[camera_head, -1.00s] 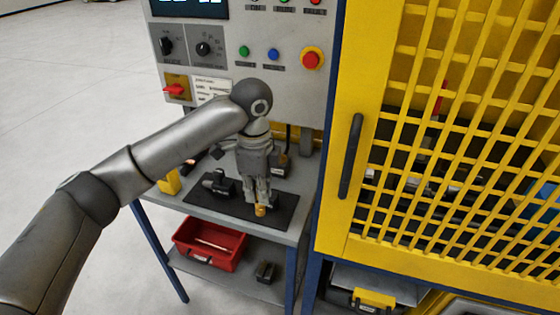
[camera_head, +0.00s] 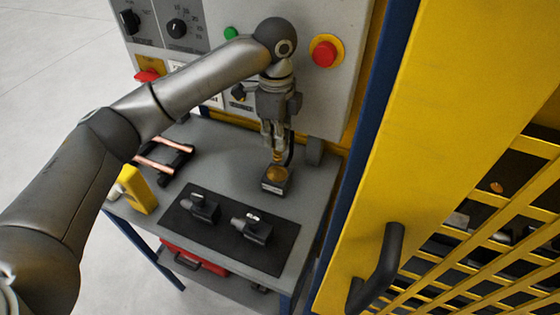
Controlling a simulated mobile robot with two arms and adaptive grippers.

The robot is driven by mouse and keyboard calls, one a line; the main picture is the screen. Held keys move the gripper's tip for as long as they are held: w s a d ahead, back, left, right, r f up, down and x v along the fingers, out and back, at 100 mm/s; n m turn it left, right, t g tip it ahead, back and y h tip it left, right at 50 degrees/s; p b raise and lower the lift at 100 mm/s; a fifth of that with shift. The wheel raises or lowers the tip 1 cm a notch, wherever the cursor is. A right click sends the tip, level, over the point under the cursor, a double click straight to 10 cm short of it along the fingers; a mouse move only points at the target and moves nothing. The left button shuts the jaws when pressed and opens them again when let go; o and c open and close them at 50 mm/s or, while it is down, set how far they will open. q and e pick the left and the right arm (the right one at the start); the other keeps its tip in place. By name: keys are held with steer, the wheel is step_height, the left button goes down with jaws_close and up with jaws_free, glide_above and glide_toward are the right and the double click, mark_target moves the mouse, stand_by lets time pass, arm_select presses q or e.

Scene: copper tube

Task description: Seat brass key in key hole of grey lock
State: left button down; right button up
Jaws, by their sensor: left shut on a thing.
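My left gripper (camera_head: 276,150) points down over the bench and is shut on the brass key (camera_head: 278,170), which shows as a small gold-coloured piece below the fingertips. Directly under it stands a small dark grey block (camera_head: 275,185), which looks like the grey lock, behind the black mat. The key overlaps the top of this block in the picture. I cannot tell whether it touches the block or enters a key hole, and the hole itself is hidden. My right gripper is not in view.
Two dark devices (camera_head: 203,207) (camera_head: 255,228) stand on the black mat (camera_head: 215,243). A yellow block (camera_head: 137,190) and a rack with copper tubes (camera_head: 165,155) are at the left. A control panel rises behind. The yellow cage door (camera_head: 440,90) with its dark handle (camera_head: 380,268) borders the right.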

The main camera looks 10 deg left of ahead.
mark_target(276, 151)
arm_select(q)
steer(key=f, duration=0.2)
steer(key=s+f+p, duration=0.1)
steer(key=f, duration=0.1)
steer(key=shift+w+f, duration=0.15)
steer(key=shift+f, duration=0.15)
step_height(276, 151, down, 4)
steer(key=shift+w+r+p, duration=0.1)
steer(key=shift+r+p, duration=0.05)
steer(key=shift+p, duration=0.35)
steer(key=c, duration=1.5)
jaws_free()
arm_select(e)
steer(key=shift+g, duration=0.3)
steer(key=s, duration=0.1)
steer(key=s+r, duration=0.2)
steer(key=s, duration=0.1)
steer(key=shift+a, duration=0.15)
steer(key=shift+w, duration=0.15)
